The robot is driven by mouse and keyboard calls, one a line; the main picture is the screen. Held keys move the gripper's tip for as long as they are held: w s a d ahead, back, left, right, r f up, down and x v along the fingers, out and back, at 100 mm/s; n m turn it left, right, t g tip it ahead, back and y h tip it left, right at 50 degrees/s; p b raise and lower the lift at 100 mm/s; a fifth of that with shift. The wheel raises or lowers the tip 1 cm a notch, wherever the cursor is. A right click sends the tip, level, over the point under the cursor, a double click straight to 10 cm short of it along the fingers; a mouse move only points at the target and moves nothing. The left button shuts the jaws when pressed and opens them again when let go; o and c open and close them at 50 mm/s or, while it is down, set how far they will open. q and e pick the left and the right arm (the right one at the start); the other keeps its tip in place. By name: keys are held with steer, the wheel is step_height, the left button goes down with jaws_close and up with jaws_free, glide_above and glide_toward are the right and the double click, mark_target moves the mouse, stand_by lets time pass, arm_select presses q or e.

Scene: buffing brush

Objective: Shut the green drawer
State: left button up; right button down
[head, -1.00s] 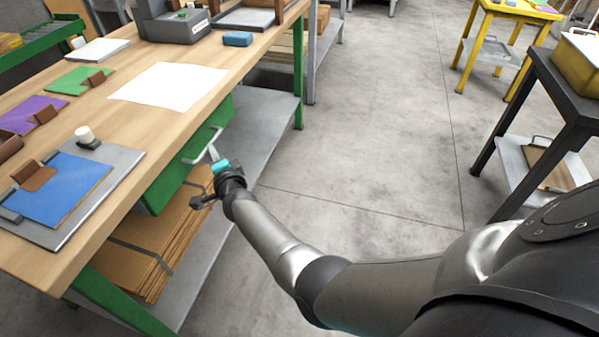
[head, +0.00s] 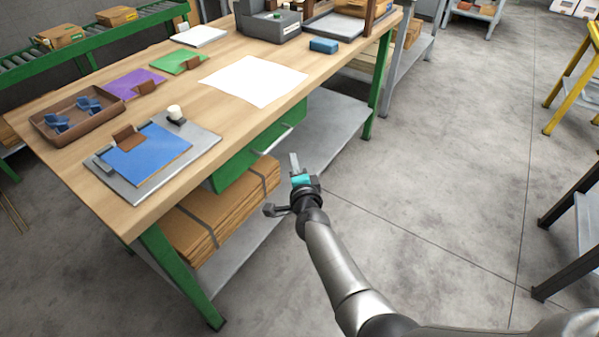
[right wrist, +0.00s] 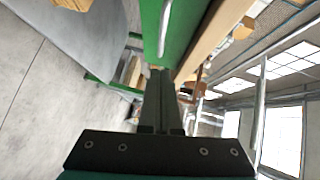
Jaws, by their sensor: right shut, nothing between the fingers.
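The green drawer (head: 240,165) hangs under the front edge of the wooden workbench. Its front looks about in line with the bench edge, and I see no open drawer interior. Its pale bar handle (head: 274,140) sticks out from the front. My right gripper (head: 295,163) is shut and empty, just right of and in front of the handle, seemingly apart from it. In the right wrist view the closed fingers (right wrist: 161,90) point along the green drawer front (right wrist: 188,30), with the handle (right wrist: 165,28) beyond their tips. My left gripper is not in view.
The workbench top (head: 190,105) holds a blue clipboard (head: 147,155), a brown tray (head: 75,115) and a white sheet (head: 253,80). Cardboard (head: 215,215) lies on the grey lower shelf (head: 335,120). Open concrete floor (head: 450,150) lies to the right.

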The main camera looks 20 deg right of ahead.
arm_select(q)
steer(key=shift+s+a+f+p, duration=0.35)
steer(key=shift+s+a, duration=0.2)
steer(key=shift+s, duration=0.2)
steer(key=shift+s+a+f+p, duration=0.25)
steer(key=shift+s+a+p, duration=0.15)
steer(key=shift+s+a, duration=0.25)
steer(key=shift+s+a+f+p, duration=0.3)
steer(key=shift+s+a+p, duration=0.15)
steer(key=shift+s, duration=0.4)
arm_select(e)
steer(key=shift+s+a+r, duration=0.1)
steer(key=shift+s+r, duration=0.15)
steer(key=shift+s, duration=1.2)
steer(key=shift+s+a+r, duration=0.1)
steer(key=shift+s+r, duration=0.1)
steer(key=shift+s, duration=1.25)
